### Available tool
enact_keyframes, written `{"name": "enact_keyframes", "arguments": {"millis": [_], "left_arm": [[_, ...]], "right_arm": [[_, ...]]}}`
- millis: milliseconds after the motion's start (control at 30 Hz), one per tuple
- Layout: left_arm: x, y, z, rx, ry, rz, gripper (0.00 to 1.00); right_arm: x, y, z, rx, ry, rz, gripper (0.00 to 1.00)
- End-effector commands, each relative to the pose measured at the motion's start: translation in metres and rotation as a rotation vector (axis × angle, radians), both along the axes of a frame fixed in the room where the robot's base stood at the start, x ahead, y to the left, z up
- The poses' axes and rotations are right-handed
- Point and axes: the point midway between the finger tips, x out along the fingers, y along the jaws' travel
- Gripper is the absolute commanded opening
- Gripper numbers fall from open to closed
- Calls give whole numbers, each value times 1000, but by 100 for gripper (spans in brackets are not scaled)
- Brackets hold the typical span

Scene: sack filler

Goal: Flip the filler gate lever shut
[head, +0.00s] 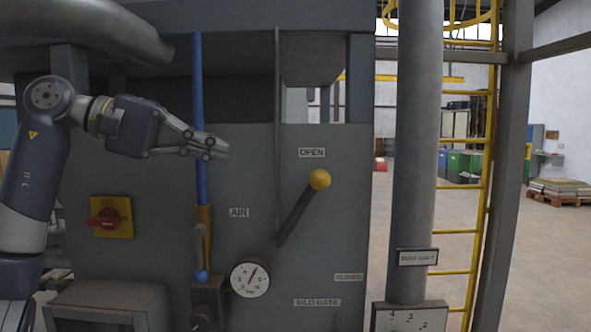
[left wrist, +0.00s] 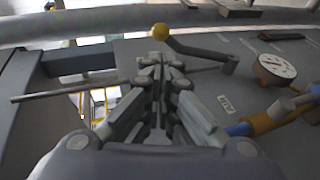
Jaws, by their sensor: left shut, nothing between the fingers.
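The gate lever (head: 299,206) is a dark bar with a yellow ball knob (head: 319,180) on the grey machine panel. It slants up to the right, its knob just below the OPEN label (head: 311,153). The CLOSED label (head: 348,277) sits lower right. My left gripper (head: 222,149) is shut and empty, left of the knob and a little higher. In the left wrist view the knob (left wrist: 161,32) shows just beyond the shut fingertips (left wrist: 162,62); I cannot tell whether they touch there, but the head view shows them apart. My right gripper is not in view.
A round gauge (head: 250,280) sits below the lever. A red switch on a yellow plate (head: 111,217) is at left. A thick grey column (head: 419,130) stands at right.

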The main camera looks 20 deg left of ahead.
Motion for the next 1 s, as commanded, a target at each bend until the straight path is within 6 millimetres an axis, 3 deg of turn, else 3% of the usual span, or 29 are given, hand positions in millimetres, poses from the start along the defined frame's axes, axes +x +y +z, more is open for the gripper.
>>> {"name": "enact_keyframes", "arguments": {"millis": [467, 1000], "left_arm": [[4, -6, -2, 7, 1, 0, 0], [58, -90, -31, 4, 2, -2, 0]], "right_arm": [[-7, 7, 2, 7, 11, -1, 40], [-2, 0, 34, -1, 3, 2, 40]]}}
